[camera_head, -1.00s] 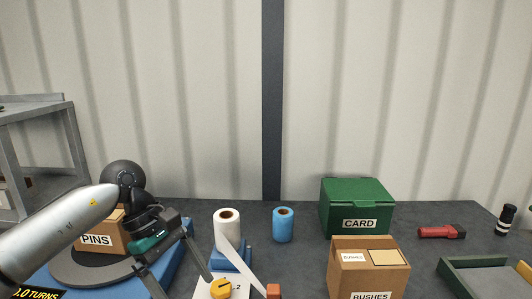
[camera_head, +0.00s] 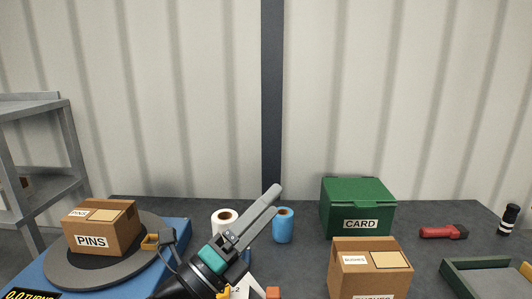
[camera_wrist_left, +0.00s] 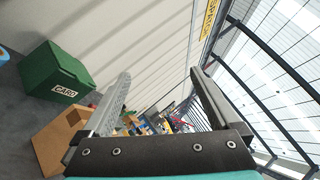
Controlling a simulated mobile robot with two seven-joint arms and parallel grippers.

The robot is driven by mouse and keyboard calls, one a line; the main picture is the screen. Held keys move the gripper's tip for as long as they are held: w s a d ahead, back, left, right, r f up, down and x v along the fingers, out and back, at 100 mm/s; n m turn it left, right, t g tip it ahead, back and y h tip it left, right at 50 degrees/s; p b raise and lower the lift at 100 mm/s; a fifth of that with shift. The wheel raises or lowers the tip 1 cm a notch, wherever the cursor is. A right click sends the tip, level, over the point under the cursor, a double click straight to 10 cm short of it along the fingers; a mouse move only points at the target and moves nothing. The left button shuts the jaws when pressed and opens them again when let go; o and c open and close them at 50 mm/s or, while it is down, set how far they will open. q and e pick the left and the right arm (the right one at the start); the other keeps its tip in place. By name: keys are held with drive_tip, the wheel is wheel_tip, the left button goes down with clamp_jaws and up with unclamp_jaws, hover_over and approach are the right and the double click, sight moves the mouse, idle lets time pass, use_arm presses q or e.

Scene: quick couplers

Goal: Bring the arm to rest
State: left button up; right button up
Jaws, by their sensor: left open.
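My left gripper (camera_head: 260,212) is in the lower middle of the head view, with its fingers pointing up and to the right. It is open and holds nothing. In the left wrist view its two fingers (camera_wrist_left: 160,100) stand apart with nothing between them. It shows in front of the white roll (camera_head: 222,220) and partly covers it and the yellow part below. My right gripper is not in view.
A PINS carton (camera_head: 100,232) sits on a grey turntable (camera_head: 75,278) at left. A blue roll (camera_head: 283,226), a green CARD box (camera_head: 357,205), a BUSHES carton (camera_head: 368,272), a red tool (camera_head: 443,232) and a green-edged tray (camera_head: 480,264) stand to the right. A grey shelf (camera_head: 45,190) is far left.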

use_arm(q)
drive_tip(key=w+a+f+n+t+y, duration=0.1)
drive_tip(key=a+f+n+t+y, duration=0.1)
drive_tip(key=a+f+n+y, duration=1.3)
drive_tip(key=s+f+n+g+y, duration=0.2)
drive_tip(key=s+f+n+g, duration=0.4)
drive_tip(key=n, duration=0.4)
drive_tip(key=s+f+n+g, duration=0.35)
drive_tip(key=s+f, duration=0.25)
drive_tip(key=s, duration=0.4)
drive_tip(key=s+f+n+g, duration=0.2)
drive_tip(key=s+f+g, duration=0.3)
drive_tip(key=s, duration=0.5)
wheel_tip(320, 180, down, 22)
drive_tip(key=s+a+g, duration=0.1)
drive_tip(key=s+a+f+g, duration=0.1)
drive_tip(key=s+a+f, duration=0.1)
drive_tip(key=s+f, duration=1.1)
drive_tip(key=s, duration=0.2)
drive_tip(key=shift+s+a+f+h, duration=0.3)
drive_tip(key=shift+a, duration=0.05)
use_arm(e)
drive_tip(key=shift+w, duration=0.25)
